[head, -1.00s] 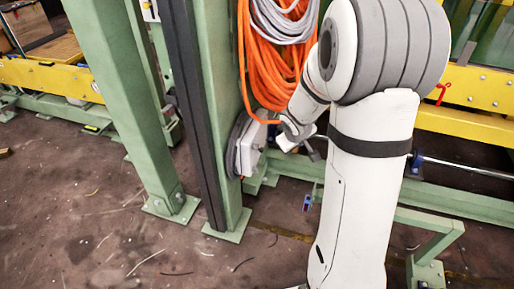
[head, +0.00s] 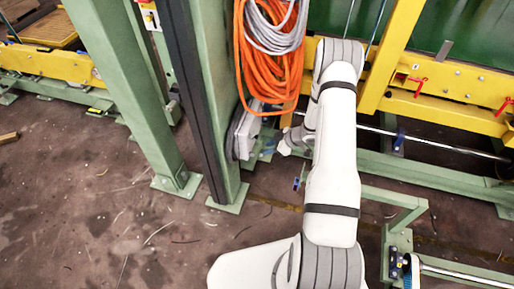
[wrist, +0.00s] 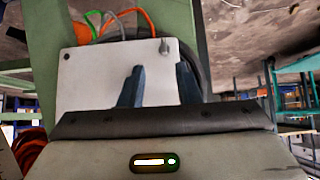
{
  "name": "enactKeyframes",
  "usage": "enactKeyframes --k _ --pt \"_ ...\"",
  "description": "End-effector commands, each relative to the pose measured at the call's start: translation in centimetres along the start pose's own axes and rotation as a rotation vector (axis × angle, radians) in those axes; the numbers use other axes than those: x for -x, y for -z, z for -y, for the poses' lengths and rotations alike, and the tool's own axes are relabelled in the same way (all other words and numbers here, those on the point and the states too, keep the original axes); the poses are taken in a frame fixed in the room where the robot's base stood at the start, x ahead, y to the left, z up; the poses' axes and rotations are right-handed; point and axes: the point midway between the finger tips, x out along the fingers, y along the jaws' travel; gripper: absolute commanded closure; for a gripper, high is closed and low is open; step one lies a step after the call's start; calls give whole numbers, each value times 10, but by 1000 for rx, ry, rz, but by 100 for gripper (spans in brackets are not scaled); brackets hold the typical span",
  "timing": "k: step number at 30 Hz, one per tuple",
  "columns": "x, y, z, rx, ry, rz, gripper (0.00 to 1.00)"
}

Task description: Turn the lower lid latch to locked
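The pale grey inverter box (head: 246,130) is mounted on the right side of the green post; its lid (wrist: 95,75) faces my gripper in the wrist view. A small metal latch (wrist: 164,47) stands out near the lid's edge, at the top of the wrist view. A small dark spot shows at the lid's upper left corner. My gripper (wrist: 160,80) has its two dark fingers apart with nothing between them. The latch lies beyond the fingertips, between them in the picture. In the head view, my gripper (head: 284,148) is beside the box; its fingers are too small to read.
Orange and grey cables (head: 270,60) hang coiled above the box. Green, grey and orange wires (wrist: 110,22) meet the box edge in the wrist view. A green post (head: 215,100) carries the box. Yellow beams (head: 450,85) and green rails stand to the right. Floor is open at left.

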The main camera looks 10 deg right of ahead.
Motion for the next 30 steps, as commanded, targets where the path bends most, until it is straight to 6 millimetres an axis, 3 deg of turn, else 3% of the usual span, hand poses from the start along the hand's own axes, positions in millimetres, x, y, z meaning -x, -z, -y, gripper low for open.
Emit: enactKeyframes --k 5,18,30 --pt "-11 -3 6 2 24 -14 70" --pt "-73 -2 6 2 20 -12 70" --pt "-79 -1 6 1 18 -12 72"
